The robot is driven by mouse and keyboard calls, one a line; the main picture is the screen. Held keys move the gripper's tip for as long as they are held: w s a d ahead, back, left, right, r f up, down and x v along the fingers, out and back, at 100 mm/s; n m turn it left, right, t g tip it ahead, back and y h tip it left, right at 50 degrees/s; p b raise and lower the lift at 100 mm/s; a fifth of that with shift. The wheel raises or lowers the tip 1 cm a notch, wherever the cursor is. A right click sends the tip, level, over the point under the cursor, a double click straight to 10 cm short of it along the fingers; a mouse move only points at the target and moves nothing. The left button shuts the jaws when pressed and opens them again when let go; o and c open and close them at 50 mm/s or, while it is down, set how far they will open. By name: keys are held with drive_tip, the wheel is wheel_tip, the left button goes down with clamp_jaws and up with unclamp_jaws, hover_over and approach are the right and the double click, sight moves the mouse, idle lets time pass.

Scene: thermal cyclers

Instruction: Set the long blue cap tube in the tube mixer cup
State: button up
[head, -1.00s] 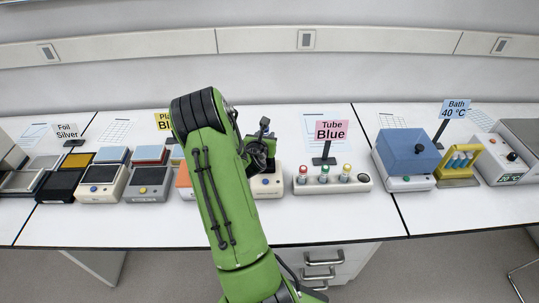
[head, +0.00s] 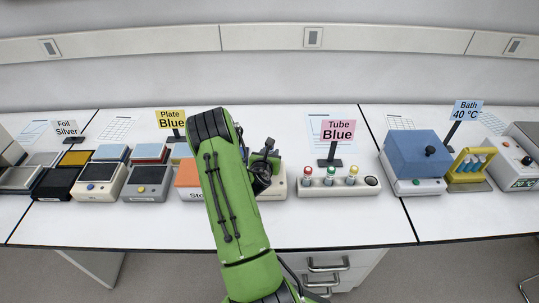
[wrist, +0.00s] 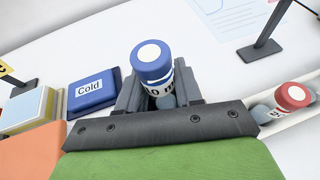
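The blue-capped tube (wrist: 153,66) stands upright between my gripper's fingers in the wrist view, with part of its printed label showing below the cap. My gripper (wrist: 158,92) is shut on it. In the head view, my gripper (head: 264,168) is beyond my green arm, left of the white tube unit, and the tube cannot be made out there. The white tube unit (head: 338,187) holds red-, green- and yellow-capped tubes in a row. A dark round cup (head: 371,181) at its right end looks empty.
A pink "Tube Blue" sign (head: 338,131) stands behind the unit. The red-capped tube (wrist: 291,96) is right of my gripper in the wrist view. A blue "Cold" block (wrist: 91,88) lies left. A blue-lidded bath (head: 413,158) stands further right. Bench in front of the unit is clear.

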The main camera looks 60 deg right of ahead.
drive_tip(key=o, duration=0.4)
drive_tip(key=shift+o, duration=0.2)
drive_tip(key=v, duration=1.2)
drive_tip(key=shift+p, duration=0.3)
drive_tip(key=shift+r, duration=0.15)
